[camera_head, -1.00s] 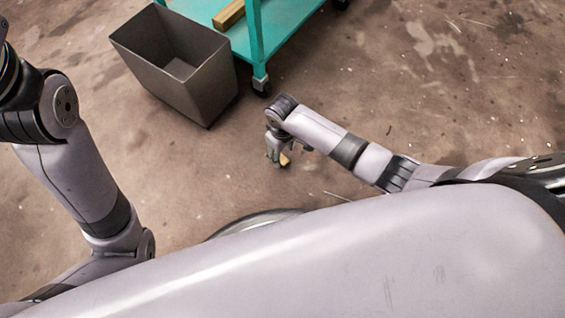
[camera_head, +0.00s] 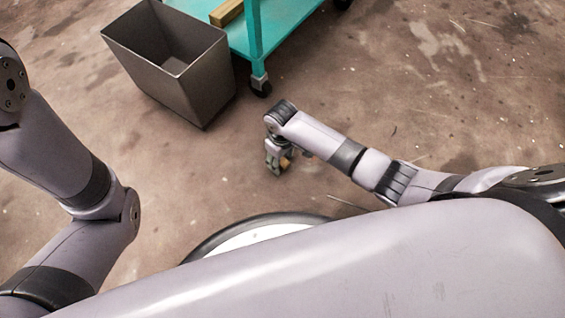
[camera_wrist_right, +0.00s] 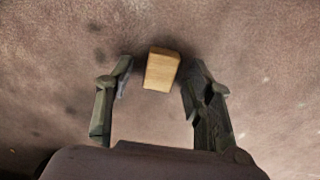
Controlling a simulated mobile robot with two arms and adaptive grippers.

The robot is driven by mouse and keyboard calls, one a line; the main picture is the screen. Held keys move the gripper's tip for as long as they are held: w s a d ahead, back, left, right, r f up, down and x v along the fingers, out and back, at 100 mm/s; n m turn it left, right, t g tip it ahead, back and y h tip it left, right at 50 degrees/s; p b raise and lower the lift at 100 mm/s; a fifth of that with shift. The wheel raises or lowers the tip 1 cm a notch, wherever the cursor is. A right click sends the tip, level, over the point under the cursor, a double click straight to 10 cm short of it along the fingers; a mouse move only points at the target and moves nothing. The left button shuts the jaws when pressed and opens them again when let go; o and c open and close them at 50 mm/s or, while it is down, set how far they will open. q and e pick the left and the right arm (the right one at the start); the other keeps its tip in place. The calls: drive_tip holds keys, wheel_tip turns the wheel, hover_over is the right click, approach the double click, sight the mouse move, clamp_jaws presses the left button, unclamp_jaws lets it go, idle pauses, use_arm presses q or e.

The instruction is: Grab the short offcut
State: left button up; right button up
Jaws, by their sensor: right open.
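The short offcut (camera_wrist_right: 161,70) is a small light-wood block on the brown floor. In the right wrist view it lies between the two fingertips of my right gripper (camera_wrist_right: 158,78), with a gap on each side, narrower on the right. In the head view my right gripper (camera_head: 278,168) points down near the floor, and the offcut (camera_head: 285,162) shows only partly behind its fingers. The right gripper is open. My left arm is at the left edge of the head view, and its gripper is out of view.
A grey open bin (camera_head: 185,90) stands on the floor at the upper left of the head view. A teal cart (camera_head: 256,45) beside it has a longer wood piece (camera_head: 226,12) on its shelf. The floor to the right of the cart is clear.

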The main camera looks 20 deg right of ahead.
drive_tip(key=shift+c, duration=0.2)
drive_tip(key=c, duration=0.8)
drive_tip(key=shift+r, duration=0.15)
drive_tip(key=shift+c, duration=0.2)
